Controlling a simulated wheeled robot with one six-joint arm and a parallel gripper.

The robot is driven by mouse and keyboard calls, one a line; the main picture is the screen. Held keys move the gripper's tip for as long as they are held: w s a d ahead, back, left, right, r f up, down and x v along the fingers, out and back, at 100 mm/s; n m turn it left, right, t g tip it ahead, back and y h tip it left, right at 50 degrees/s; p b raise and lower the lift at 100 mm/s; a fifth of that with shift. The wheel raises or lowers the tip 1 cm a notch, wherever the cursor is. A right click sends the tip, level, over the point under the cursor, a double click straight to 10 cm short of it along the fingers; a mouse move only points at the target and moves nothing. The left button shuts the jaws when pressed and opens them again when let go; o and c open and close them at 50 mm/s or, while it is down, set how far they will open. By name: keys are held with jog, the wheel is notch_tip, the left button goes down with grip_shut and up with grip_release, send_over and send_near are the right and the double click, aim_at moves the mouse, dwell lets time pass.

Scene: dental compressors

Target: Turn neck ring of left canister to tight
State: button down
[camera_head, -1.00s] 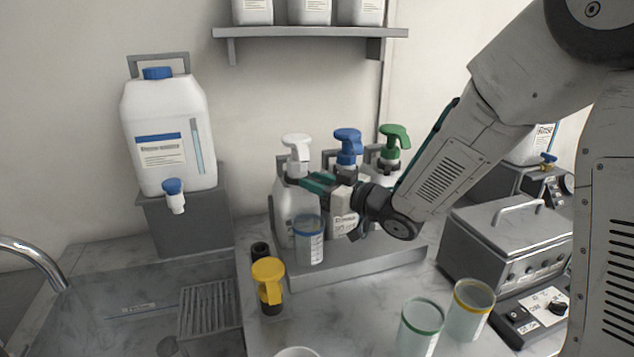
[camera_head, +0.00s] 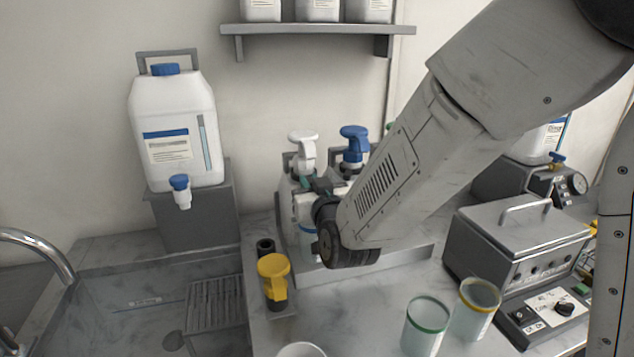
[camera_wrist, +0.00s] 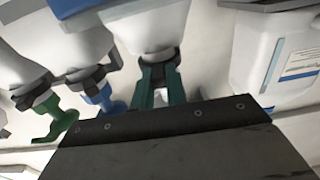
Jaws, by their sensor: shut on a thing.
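The left canister (camera_head: 285,205) is white with a white pump head (camera_head: 302,148) and stands at the left of a row. My gripper (camera_head: 305,184) reaches its neck from the right, and my arm hides much of the row. In the wrist view, which is upside down, my gripper's teal fingers (camera_wrist: 160,72) are shut on the canister's dark neck ring (camera_wrist: 146,59), one finger on each side. The canister's body (camera_wrist: 150,28) shows at the top. The blue pump canister (camera_wrist: 78,42) and the green pump (camera_wrist: 48,118) are to the left there.
A yellow-topped item (camera_head: 273,272) is near the sink (camera_head: 120,300). A large white jug (camera_head: 178,125) stands on a grey block. Green-rimmed (camera_head: 427,328) and yellow-rimmed (camera_head: 478,305) beakers are in front.

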jog(key=shift+w+a+r+m+g+h, duration=0.15)
jog(key=shift+a+m+h, duration=0.45)
jog(key=shift+m+h, duration=0.9)
jog(key=shift+w+a+f+m+g+h, duration=0.15)
jog(key=shift+a+m+h, duration=0.6)
jog(key=shift+h, duration=1.35)
jog(key=shift+a+r+m+g+h, duration=0.2)
jog(key=shift+a+m+h, duration=0.25)
jog(key=shift+m+h, duration=1.15)
jog(key=shift+h, duration=0.4)
jog(key=c, duration=1.4)
grip_release()
